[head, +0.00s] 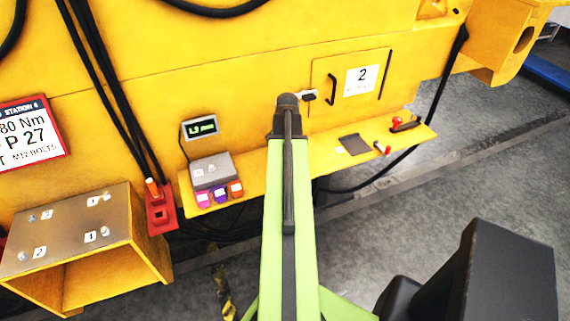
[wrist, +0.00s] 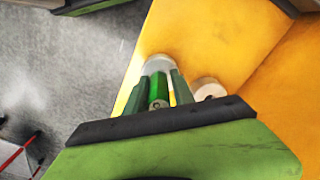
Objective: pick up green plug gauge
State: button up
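In the wrist view a green cylinder (wrist: 158,90), which looks like the green plug gauge, stands between the two dark green fingers of my gripper (wrist: 162,82). A pale rounded shape (wrist: 157,65) shows just beyond it at the fingertips. Whether the fingers touch the cylinder on both sides is not clear. In the head view my green arm reaches to the yellow machine, and hides the gripper and the gauge.
A pale round piece (wrist: 208,88) sits right beside the right finger. On the yellow ledge (head: 330,162) are a grey box (head: 211,170) with coloured blocks, a dark flat plate (head: 354,144) and red-knobbed items (head: 382,148). A steel-topped yellow stand (head: 75,228) is at left.

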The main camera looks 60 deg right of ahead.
grip_shut()
